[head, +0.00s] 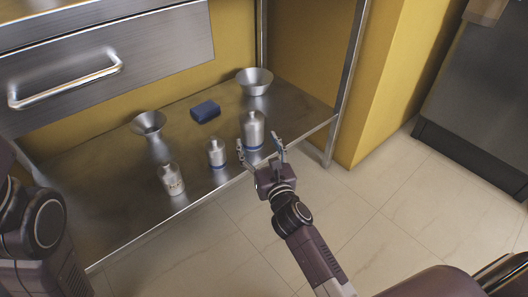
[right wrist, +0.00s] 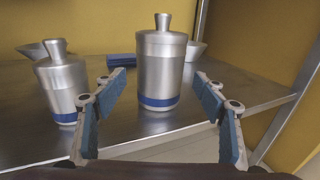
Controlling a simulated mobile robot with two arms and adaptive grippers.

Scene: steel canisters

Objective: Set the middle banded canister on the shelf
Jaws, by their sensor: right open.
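Two steel canisters with blue bands near the base stand upright on the steel shelf (head: 85,185). The larger one (head: 252,130) is at the right; the smaller one (head: 217,153) is in the middle of the front row. A third canister (head: 172,180), with a pale label patch, stands at the left. My right gripper (head: 260,146) is open and empty at the shelf's front edge, facing the larger canister. In the right wrist view, that canister (right wrist: 162,70) appears between the open fingers (right wrist: 160,82), with gaps on both sides. The smaller one (right wrist: 62,85) is left of the fingers. My left gripper is out of view.
A steel funnel-shaped vessel (head: 148,123), a blue block (head: 205,111) and a steel bowl (head: 254,80) stand behind the canisters. A drawer front (head: 110,70) overhangs at the left. A metal post (head: 345,90) bounds the shelf's right side.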

